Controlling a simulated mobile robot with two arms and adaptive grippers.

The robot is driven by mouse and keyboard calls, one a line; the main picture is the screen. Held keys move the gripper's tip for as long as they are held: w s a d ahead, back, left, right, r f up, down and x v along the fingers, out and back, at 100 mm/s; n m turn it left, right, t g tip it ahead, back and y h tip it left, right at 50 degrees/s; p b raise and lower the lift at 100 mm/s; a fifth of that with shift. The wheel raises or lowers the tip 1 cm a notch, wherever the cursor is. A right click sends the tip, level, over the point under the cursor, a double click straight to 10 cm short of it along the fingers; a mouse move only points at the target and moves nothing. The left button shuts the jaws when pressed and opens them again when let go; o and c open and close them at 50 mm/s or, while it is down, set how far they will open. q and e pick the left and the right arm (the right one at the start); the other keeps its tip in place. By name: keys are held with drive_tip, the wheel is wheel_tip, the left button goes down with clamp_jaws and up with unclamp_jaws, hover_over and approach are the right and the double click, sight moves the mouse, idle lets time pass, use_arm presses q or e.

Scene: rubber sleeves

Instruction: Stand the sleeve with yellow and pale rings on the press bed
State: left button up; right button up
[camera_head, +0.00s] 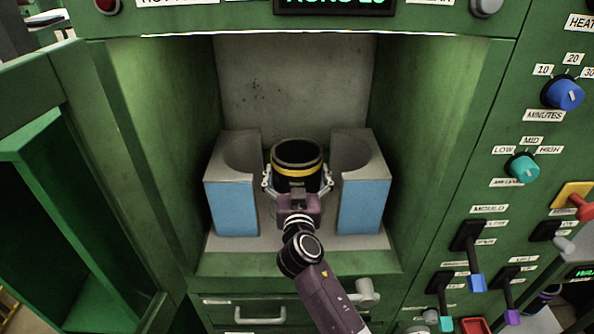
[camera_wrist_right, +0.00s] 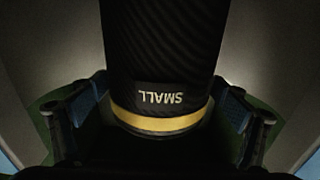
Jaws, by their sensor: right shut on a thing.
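A black sleeve (camera_head: 298,160) stands upright inside the green press, between two grey mould halves. It has a yellow ring below its open top; I cannot make out a pale ring. In the right wrist view the sleeve (camera_wrist_right: 165,50) shows the word SMALL upside down beside the yellow ring. My right gripper (camera_head: 297,187) is shut on the sleeve, with a finger on each side. The pale press bed (camera_head: 270,242) lies below; the gripper hides the sleeve's foot, so I cannot tell whether it touches. My left gripper is out of view.
The left mould half (camera_head: 235,205) and right mould half (camera_head: 363,205), blue-fronted with curved hollows, flank the sleeve closely. A green door (camera_head: 60,150) hangs open at left. Knobs and levers cover the panel at right. A drawer handle (camera_head: 260,316) is below the bed.

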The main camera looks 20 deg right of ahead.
drive_tip(key=o, duration=1.6)
drive_tip(key=shift+r, duration=0.1)
drive_tip(key=shift+b+v, duration=1.15)
drive_tip(key=shift+v, duration=4.95)
